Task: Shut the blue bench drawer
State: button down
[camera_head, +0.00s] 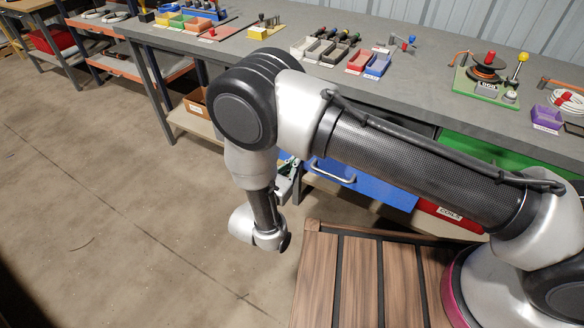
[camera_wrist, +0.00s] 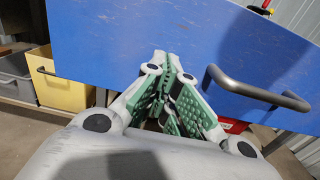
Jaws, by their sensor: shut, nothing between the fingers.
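The blue drawer (camera_head: 372,188) is under the grey bench, partly hidden behind my arm in the head view. Its front (camera_wrist: 130,35) fills much of the wrist view. A grey bar handle (camera_head: 332,172) is on the front; it also shows in the wrist view (camera_wrist: 255,93). My gripper (camera_wrist: 170,62) has green-padded fingers, shut and empty, pointing at the blue front to the left of the handle. I cannot tell whether the fingertips touch it. In the head view my gripper (camera_head: 288,172) is at the drawer's left end, partly hidden. How far the drawer stands out is unclear.
The bench (camera_head: 430,100) holds small bins and tools. A green drawer front (camera_head: 500,156) is right of the blue one. A red bin (camera_head: 450,216) sits below. A yellow bin (camera_wrist: 65,82) and a grey bin (camera_wrist: 14,78) are at left. Floor left of my arm is clear.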

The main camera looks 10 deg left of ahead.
jog(key=x, duration=2.7)
jog(key=shift+w, duration=0.2)
jog(key=shift+d, duration=0.1)
jog(key=shift+r, duration=0.1)
